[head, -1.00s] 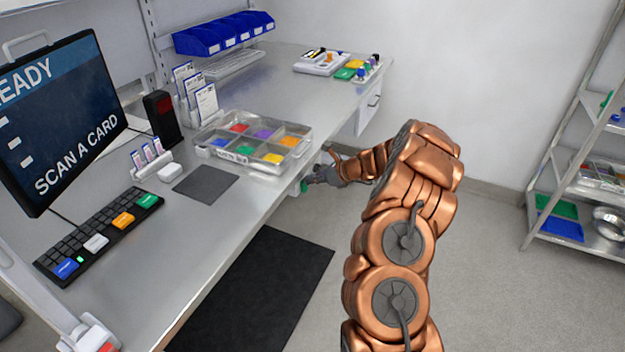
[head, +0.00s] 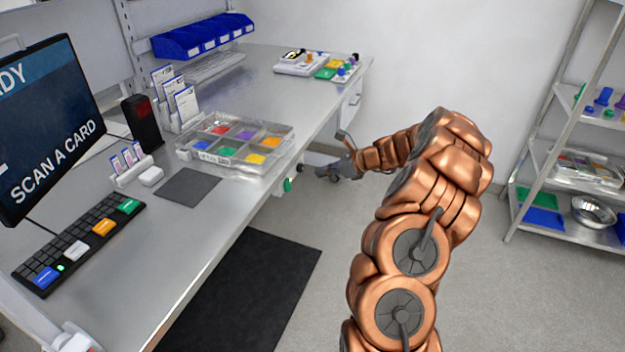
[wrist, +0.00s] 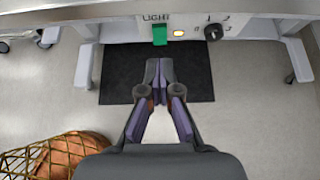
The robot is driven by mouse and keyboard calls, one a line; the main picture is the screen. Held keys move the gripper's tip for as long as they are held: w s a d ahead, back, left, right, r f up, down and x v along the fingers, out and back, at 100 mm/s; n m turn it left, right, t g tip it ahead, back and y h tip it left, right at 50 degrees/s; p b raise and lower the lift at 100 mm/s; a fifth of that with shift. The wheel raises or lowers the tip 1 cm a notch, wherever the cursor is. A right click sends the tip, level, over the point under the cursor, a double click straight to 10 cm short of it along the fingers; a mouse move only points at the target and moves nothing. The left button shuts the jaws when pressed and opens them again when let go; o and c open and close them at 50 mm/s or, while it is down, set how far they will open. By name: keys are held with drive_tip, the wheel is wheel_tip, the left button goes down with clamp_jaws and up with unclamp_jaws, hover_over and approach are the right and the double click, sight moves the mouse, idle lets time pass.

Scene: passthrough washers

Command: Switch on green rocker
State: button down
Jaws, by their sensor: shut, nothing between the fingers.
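The green rocker (wrist: 159,35) sits on the white panel under the bench edge, below the "LIGHT" label in the wrist view. It also shows in the head view (head: 288,184) as a small green patch under the bench. I cannot tell its tilt for certain. My gripper (wrist: 158,67) is shut and empty, its fingertips below the rocker in the picture and apart from it. In the head view my gripper (head: 318,162) is off the bench's right edge, to the right of the rocker.
Beside the rocker are a small yellow lamp (wrist: 179,33) that looks lit and a black knob (wrist: 213,32). The metal bench (head: 215,215) bears a sorting tray (head: 187,157) and keyboard (head: 35,255). A black mat (head: 250,290) lies on the floor. A shelf rack (head: 530,195) stands right.

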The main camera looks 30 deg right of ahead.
drive_tip(key=shift+r+v, duration=0.2)
drive_tip(key=shift+v, duration=0.95)
drive_tip(key=shift+w+a, duration=0.15)
